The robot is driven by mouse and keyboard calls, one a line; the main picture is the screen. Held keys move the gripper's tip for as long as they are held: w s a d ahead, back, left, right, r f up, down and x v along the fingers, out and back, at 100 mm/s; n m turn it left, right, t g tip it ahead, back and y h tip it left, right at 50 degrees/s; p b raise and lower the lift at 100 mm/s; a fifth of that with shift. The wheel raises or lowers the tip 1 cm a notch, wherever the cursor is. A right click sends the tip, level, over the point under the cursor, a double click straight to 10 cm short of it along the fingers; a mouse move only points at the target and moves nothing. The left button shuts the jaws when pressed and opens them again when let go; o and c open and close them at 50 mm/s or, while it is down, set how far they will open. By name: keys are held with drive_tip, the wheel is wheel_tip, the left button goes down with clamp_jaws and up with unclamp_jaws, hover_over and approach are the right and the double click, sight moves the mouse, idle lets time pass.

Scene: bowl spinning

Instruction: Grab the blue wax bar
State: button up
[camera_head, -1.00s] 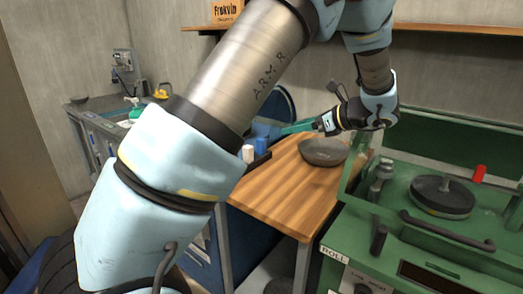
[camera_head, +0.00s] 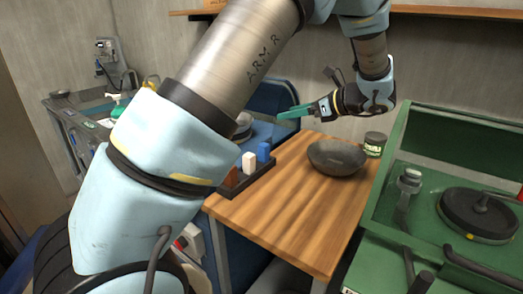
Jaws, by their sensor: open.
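The blue wax bar (camera_head: 264,151) stands upright in a dark holder (camera_head: 249,177) at the back left of the wooden table. A white bar (camera_head: 249,162) stands beside it, nearer to me. My gripper (camera_head: 283,114) has green fingers that point left, in the air above and a little right of the blue bar. It is open and apart from the bar. The gap between the fingers is hard to see from this side.
A dark bowl (camera_head: 337,157) sits on the wooden table (camera_head: 290,215), with a small jar (camera_head: 375,143) behind it. A green machine (camera_head: 440,235) stands at the right. My arm covers much of the left. The table's front is clear.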

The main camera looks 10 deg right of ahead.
drive_tip(key=f, duration=0.1)
drive_tip(key=b, duration=1)
approach(268, 146)
drive_tip(key=p+x, duration=0.1)
drive_tip(key=x, duration=1)
drive_tip(key=shift+w+a+f+p, duration=0.1)
drive_tip(key=shift+a+f+p, duration=0.1)
drive_tip(key=shift+a+p, duration=0.2)
drive_tip(key=shift+d, duration=0.1)
drive_tip(key=shift+c, duration=0.3)
clamp_jaws()
